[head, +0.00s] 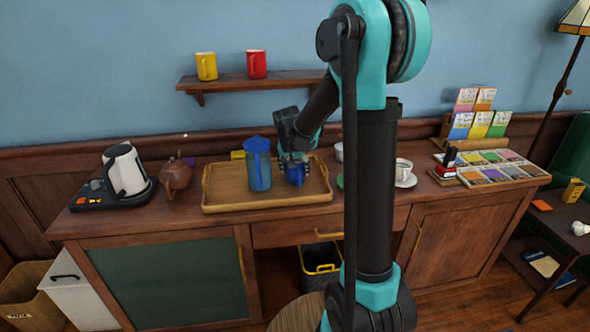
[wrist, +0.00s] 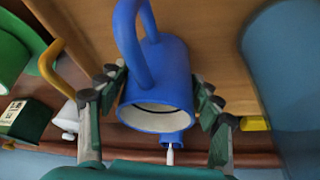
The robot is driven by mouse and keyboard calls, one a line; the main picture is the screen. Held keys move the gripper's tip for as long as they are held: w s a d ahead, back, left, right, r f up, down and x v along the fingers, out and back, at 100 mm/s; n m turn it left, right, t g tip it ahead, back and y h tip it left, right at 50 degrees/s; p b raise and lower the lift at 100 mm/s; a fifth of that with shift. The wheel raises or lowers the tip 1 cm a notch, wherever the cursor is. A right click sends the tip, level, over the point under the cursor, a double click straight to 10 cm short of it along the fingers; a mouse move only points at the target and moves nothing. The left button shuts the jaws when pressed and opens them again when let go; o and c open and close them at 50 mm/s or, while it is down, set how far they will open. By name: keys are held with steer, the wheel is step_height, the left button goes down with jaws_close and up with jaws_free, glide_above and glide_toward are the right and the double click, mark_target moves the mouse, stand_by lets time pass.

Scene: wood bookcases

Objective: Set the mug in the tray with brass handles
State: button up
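The blue mug (head: 296,174) is at the right part of the wooden tray (head: 222,205), which has brass handles on its short sides. In the wrist view the mug (wrist: 158,85) lies between the two fingers of my gripper (wrist: 157,88), with its opening towards my camera and its handle at the top. The fingers press close on both its sides. The tray's floor (wrist: 215,45) is right behind it, and a brass handle (wrist: 62,62) shows at the left. Whether the mug's base touches the tray is hidden. My gripper (head: 293,160) reaches down from above.
A tall blue lidded container (head: 258,170) stands in the tray, left of the mug. A brown teapot (head: 176,174) and a kettle (head: 125,170) stand further left. A white cup on a saucer (head: 404,175) stands right. A shelf (head: 240,82) with two mugs hangs above.

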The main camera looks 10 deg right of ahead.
steer(key=shift+o, duration=1.1)
steer(key=shift+r, duration=0.1)
steer(key=v, duration=1.2)
steer(key=s+d+f+n, duration=0.1)
steer(key=s+d+f, duration=0.1)
steer(key=s+f, duration=0.3)
steer(key=s+d+f+n+y, duration=0.1)
steer(key=s+f, duration=0.5)
steer(key=s, duration=0.6)
steer(key=s+d+f+n, duration=0.2)
steer(key=s+f, duration=0.3)
steer(key=s, duration=0.4)
steer(key=shift+d+f+y, duration=0.35)
steer(key=shift+d+y, duration=0.05)
